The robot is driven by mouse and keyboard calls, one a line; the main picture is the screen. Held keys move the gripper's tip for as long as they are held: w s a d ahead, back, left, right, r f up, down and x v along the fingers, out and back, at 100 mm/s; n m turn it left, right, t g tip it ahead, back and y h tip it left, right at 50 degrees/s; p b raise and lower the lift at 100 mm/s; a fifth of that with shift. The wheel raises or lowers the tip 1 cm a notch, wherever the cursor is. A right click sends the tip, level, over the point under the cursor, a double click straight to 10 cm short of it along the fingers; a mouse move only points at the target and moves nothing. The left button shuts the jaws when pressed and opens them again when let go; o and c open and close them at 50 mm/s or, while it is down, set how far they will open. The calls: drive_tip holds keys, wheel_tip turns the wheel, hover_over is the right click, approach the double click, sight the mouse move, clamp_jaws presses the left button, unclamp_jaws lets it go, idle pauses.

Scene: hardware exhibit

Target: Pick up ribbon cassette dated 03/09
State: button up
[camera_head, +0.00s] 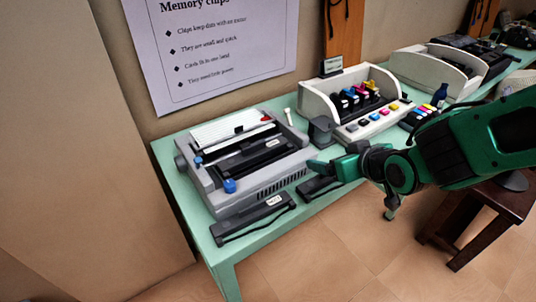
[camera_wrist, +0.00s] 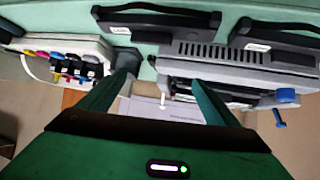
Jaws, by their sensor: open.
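Several dark ribbon cassettes are in view; the dates on their small white labels are too small to read. One cassette (camera_head: 255,218) lies at the table's front left; it also shows in the wrist view (camera_wrist: 280,38). A second cassette (camera_head: 317,188) lies to its right, partly hidden by my gripper in the head view; the wrist view shows it more fully (camera_wrist: 160,22). A third labelled dark piece (camera_head: 262,158) sits inside the grey printer (camera_head: 276,181). My gripper (camera_head: 336,160) is open and empty near the printer's right side; its fingers spread in the wrist view (camera_wrist: 163,78).
The pale green table (camera_head: 247,248) has a narrow free front strip. A white inkjet printer (camera_head: 318,103) with coloured cartridges stands behind my gripper. A dark grey block (camera_head: 322,131) sits between the printers. A dark wooden stool (camera_head: 478,215) stands on the floor at right.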

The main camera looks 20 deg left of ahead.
drive_tip(key=s+a+r+n+y, duration=0.2)
drive_tip(key=s+a+y, duration=0.25)
drive_tip(key=a, duration=0.75)
approach(255, 147)
drive_tip(key=x, duration=0.3)
drive_tip(key=shift+w+d, duration=0.15)
drive_tip(key=shift+w, duration=0.1)
drive_tip(key=shift+s+x, duration=0.2)
drive_tip(key=shift+x, duration=2.5)
drive_tip(key=c, duration=1.2)
